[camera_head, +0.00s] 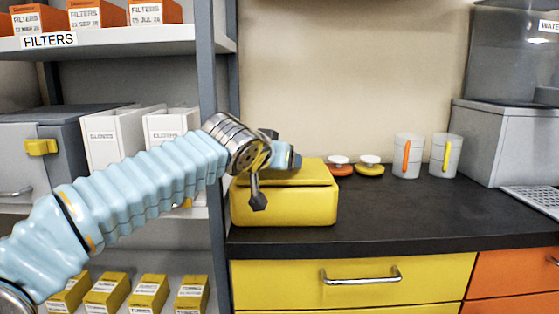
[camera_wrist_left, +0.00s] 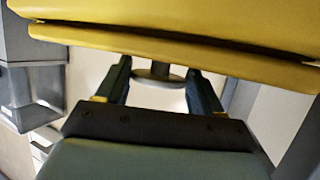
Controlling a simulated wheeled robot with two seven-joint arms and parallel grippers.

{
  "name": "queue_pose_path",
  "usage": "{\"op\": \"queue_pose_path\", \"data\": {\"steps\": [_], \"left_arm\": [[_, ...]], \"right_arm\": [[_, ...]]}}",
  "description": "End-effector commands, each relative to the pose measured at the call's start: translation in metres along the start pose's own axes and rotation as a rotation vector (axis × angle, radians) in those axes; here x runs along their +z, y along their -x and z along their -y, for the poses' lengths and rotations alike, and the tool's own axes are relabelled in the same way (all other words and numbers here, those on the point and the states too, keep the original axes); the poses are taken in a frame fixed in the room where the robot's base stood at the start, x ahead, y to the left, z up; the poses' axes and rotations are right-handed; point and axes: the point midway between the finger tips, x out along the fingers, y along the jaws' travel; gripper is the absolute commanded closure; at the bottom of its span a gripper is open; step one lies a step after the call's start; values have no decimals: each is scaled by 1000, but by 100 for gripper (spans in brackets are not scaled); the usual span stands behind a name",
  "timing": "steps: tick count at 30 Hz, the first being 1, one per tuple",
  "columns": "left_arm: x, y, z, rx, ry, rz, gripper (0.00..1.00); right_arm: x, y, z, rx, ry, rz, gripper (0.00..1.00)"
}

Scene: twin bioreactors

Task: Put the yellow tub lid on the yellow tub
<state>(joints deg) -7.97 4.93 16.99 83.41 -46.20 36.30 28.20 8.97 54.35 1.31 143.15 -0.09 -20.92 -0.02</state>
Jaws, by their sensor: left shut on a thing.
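The yellow tub (camera_head: 285,208) stands on the dark counter beside the shelf post. The yellow tub lid (camera_head: 312,176) lies over its top, with a thin dark seam between them. My left gripper (camera_head: 272,162) is over the lid's left part and partly hides it. In the left wrist view, the gripper (camera_wrist_left: 155,85) is shut on the lid's grey round knob, between its two dark fingers. There the lid's edge (camera_wrist_left: 170,47) runs along the tub (camera_wrist_left: 180,18); I cannot tell whether it is fully seated. My right gripper is not in view.
Two small pieces with red (camera_head: 340,166) and yellow (camera_head: 370,166) bases and two white mugs (camera_head: 408,156) stand right of the tub. The grey shelf post (camera_head: 212,110) is close on the left. The counter (camera_head: 420,210) is clear at front right.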

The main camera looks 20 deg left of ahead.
Motion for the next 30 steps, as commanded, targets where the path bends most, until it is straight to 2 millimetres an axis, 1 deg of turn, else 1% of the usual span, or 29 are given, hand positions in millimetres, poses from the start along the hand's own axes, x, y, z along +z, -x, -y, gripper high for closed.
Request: {"op": "queue_pose_path", "data": {"steps": [4,5,9,17,20,21,23,30], "left_arm": [[4,-2,0,0,0,0,67],[3,-1,0,0,0,0,28],[3,-1,0,0,0,1,7],[2,-1,0,0,0,1,7],[-3,1,0,0,0,1,7],[-1,6,0,0,0,-1,7],[0,16,0,0,1,-2,7],[0,73,0,1,1,-4,7]], "right_arm": [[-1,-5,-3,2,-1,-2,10],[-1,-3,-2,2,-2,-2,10],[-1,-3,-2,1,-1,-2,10],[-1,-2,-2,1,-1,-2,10],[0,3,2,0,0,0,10],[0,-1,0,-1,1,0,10],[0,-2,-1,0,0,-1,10],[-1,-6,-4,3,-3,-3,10]]}}
